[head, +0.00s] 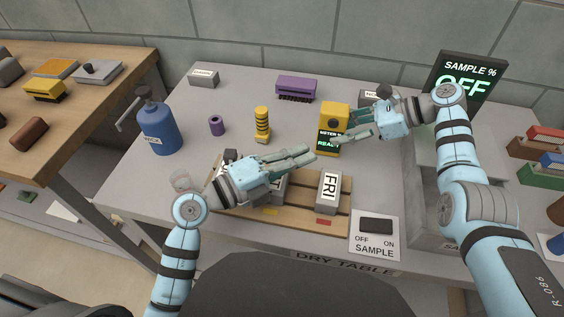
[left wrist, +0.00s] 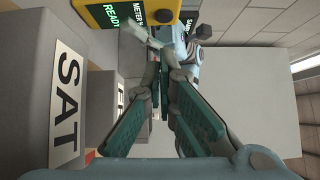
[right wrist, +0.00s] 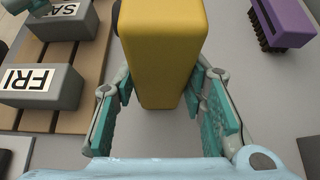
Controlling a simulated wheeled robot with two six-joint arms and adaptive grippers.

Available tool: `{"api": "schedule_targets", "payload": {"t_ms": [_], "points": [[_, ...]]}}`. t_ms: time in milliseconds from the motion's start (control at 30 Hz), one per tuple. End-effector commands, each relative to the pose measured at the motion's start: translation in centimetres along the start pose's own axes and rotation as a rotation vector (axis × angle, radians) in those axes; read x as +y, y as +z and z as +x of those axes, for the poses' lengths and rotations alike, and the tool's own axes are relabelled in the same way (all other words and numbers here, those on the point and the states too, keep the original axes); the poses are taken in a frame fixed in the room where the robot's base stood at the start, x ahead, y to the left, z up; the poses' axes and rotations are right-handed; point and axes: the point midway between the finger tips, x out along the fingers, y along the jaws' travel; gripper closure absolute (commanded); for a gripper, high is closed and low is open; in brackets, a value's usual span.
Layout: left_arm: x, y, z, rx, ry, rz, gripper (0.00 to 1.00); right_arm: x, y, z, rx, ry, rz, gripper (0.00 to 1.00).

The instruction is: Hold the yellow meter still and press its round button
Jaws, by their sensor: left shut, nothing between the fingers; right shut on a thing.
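The yellow meter (head: 335,113) stands upright on the grey table, its dark screen showing green "READY". Its dark round button (head: 332,122) is on the front face above the screen, and also shows in the left wrist view (left wrist: 177,19). My right gripper (head: 343,137) is shut on the meter, with a finger on each side of its yellow body (right wrist: 162,50) in the right wrist view. My left gripper (head: 311,153) is shut and empty, its fingertips just in front and left of the meter. In the left wrist view the fingertips (left wrist: 165,58) lie below the meter, apparently apart from the button.
A wooden rack (head: 345,213) with grey day bricks, one marked FRI (head: 330,192), lies under and beside my left gripper. A SAMPLE switch panel (head: 375,236) is at front right.

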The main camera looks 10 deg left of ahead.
Motion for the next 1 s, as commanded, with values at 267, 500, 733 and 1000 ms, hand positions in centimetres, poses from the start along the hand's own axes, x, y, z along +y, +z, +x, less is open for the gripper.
{"api": "schedule_targets", "payload": {"t_ms": [267,500,733,1000], "points": [[0.0,0.0,-4.1,0.0,0.001,0.001,1.0,-0.1,0.0,0.0,0.0,-0.002,0.0,0.84],[-0.1,0.0,-4.4,0.0,-0.001,-0.001,1.0,-0.1,0.0,-0.1,0.0,-0.003,0.0,0.84],[-0.1,0.0,-4.4,0.0,-0.001,-0.001,1.0,-0.1,0.0,-0.1,0.0,-0.003,0.0,0.84],[-0.1,0.0,-4.4,0.0,-0.001,-0.001,1.0,-0.1,0.0,-0.1,0.0,-0.003,0.0,0.59]]}}
